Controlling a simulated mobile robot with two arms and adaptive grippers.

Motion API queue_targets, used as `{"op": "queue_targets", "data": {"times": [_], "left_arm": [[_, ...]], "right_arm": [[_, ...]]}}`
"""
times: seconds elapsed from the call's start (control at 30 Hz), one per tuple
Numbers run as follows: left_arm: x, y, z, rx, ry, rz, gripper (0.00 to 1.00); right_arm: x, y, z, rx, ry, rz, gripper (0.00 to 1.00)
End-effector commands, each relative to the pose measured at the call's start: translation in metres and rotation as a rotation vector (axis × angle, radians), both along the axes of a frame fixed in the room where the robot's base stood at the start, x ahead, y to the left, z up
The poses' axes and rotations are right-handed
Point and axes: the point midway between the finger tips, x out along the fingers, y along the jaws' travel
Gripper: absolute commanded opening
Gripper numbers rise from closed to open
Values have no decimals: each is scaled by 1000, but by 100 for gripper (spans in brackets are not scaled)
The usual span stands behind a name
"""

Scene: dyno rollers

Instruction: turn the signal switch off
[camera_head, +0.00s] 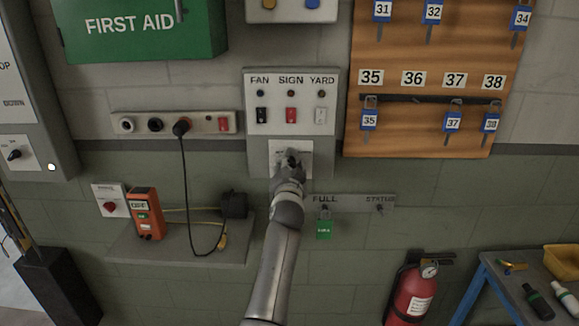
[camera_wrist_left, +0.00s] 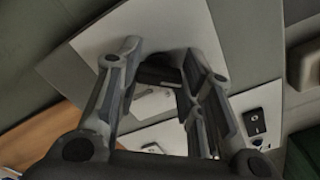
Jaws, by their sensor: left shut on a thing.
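A white switch plate (camera_head: 304,148) is mounted on the grey panel, below the FAN, SIGN and YARD rocker switches. My left gripper (camera_head: 291,160) is in front of it and covers most of its middle. The lettering on the plate is too small and covered to read. In the left wrist view, the two fingers of my left gripper (camera_wrist_left: 158,66) are on either side of a dark switch knob (camera_wrist_left: 156,74) on the pale plate (camera_wrist_left: 225,35). The gripper is shut on this knob. The knob's setting cannot be made out. My right gripper is not in view.
Rocker switches FAN (camera_head: 262,115), SIGN (camera_head: 291,115) and YARD (camera_head: 320,115) sit just above. A key board (camera_head: 425,140) hangs to the right. A green tag (camera_head: 324,229) hangs right of my forearm. A shelf (camera_head: 170,250) with a corded plug is left.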

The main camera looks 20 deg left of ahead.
Motion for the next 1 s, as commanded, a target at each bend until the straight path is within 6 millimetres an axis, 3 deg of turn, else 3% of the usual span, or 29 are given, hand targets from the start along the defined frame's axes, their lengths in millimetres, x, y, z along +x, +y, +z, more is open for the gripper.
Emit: {"op": "queue_targets", "data": {"times": [0.37, 1.0], "left_arm": [[0, 1, 1, 127, 38, 1, 11], [0, 2, 4, 640, 187, 3, 11]], "right_arm": [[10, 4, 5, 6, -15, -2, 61], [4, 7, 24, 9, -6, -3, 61]]}}
